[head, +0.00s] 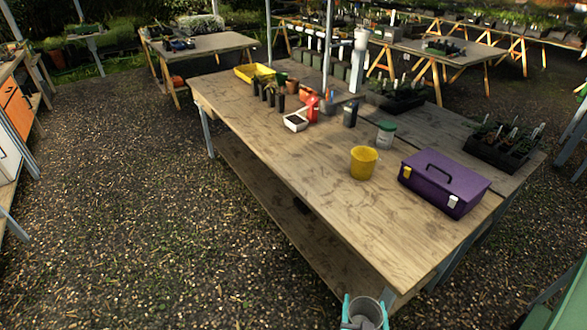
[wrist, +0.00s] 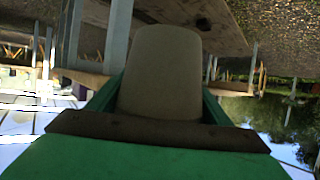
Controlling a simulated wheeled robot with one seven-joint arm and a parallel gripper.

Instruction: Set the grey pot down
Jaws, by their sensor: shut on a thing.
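The grey pot (head: 367,312) is at the bottom edge of the head view, with its open top facing up. My gripper (head: 366,306) is shut on it, with one teal finger on each side. The pot is held beside the near corner of the wooden table (head: 335,185), in front of the table's edge. In the wrist view the pot (wrist: 165,70) fills the space between the green fingers and looks grey-brown. Its lower part in the head view is cut off by the frame.
A yellow pot (head: 364,162), a purple toolbox (head: 445,182) and a green-lidded tub (head: 386,135) stand on the table. A white square tray (head: 296,122), a red can (head: 312,108) and small dark pots are farther back. The table's near left part is bare.

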